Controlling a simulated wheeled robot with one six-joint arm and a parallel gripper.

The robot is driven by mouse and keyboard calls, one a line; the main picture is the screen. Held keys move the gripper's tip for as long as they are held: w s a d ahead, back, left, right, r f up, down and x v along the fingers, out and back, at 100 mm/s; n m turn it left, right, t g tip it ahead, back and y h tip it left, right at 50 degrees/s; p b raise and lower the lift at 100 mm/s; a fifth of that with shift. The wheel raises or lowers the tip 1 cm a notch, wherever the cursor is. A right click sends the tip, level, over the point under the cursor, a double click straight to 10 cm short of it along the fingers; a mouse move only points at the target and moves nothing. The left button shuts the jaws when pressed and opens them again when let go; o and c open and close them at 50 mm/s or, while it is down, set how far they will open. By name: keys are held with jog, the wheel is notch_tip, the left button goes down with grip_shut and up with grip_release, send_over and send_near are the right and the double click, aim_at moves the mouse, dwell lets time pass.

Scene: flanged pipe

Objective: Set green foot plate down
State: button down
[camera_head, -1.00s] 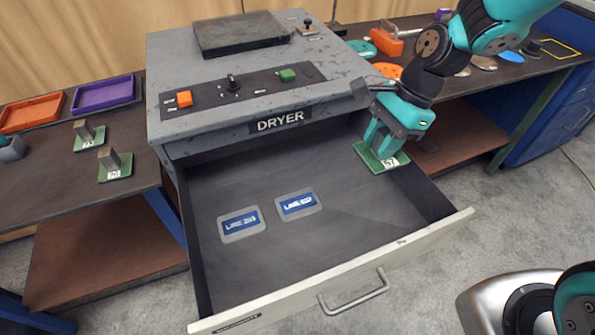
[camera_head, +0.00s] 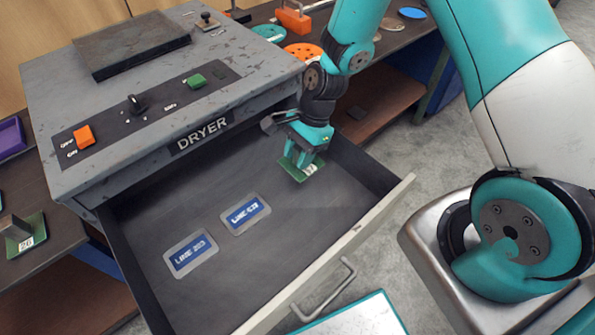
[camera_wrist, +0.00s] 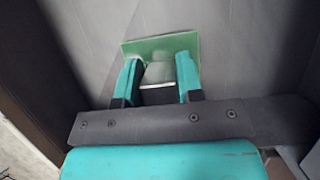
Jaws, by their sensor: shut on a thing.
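The green foot plate (camera_head: 296,171) is at my gripper (camera_head: 303,158), over the right part of the open dryer drawer (camera_head: 335,207). It has a white label with a number I cannot read. In the wrist view my gripper (camera_wrist: 158,85) is shut on the plate's grey block, and the green plate (camera_wrist: 160,48) shows beyond the fingertips. The drawer floor lies behind it. I cannot tell whether the plate touches the floor.
Two blue-and-grey labels, one (camera_head: 190,253) and another (camera_head: 245,214), lie on the drawer floor left of the plate. The dryer (camera_head: 160,100) stands behind. Another green foot plate (camera_head: 22,235) sits on the left bench.

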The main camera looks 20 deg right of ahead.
aim_at(298, 173)
notch_tip(298, 173, down, 7)
jog(key=shift+f, duration=0.15)
dwell(0.4)
jog(key=c, duration=0.8)
grip_release()
jog(key=shift+f, duration=0.15)
